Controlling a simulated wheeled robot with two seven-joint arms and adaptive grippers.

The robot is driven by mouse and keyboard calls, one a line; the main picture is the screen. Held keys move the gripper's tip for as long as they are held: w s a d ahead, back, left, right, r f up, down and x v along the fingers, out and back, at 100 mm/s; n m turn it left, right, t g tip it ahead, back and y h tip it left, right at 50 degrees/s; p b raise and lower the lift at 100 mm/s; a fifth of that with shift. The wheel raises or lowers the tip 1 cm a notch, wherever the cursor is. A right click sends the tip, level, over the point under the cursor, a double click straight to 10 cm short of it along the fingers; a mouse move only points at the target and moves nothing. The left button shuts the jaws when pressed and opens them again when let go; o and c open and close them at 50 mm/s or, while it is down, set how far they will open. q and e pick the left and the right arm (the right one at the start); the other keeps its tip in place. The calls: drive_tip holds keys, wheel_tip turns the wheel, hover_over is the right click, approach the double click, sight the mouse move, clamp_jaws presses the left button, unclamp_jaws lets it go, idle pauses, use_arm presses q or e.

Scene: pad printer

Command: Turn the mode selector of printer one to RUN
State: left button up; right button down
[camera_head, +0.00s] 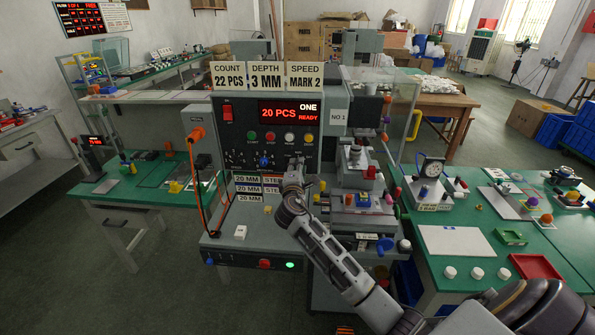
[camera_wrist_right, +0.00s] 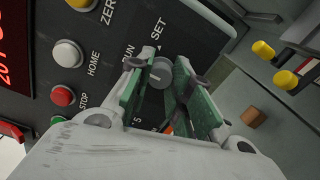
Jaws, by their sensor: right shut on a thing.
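Printer one's dark control panel (camera_head: 240,150) stands at the centre of the head view, its display (camera_head: 288,112) reading "20 PCS ONE READY". My right gripper (camera_head: 293,165) is at the panel's lower right. In the right wrist view its green-padded fingers (camera_wrist_right: 158,92) are shut on a round grey knob, the mode selector (camera_wrist_right: 160,72). The labels SET and RUN are beside the knob; another label is partly hidden by a finger. The knob bears a pale mark, but I cannot tell exactly which label it faces. In the head view my gripper hides the knob. My left gripper is out of view.
A row of coloured buttons, including the red STOP button (camera_wrist_right: 62,96) and white HOME button (camera_wrist_right: 67,53), lies close to the gripper. A blue knob (camera_head: 265,162) is left of it. Printer parts (camera_head: 355,165) stand close on the right.

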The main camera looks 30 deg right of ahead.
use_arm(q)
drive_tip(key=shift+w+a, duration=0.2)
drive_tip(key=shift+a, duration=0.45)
use_arm(e)
drive_tip(key=c, duration=1.4)
unclamp_jaws()
drive_tip(key=shift+o, duration=0.7)
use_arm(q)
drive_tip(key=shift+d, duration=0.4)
use_arm(e)
drive_tip(key=v, duration=1.2)
drive_tip(key=shift+f, duration=0.1)
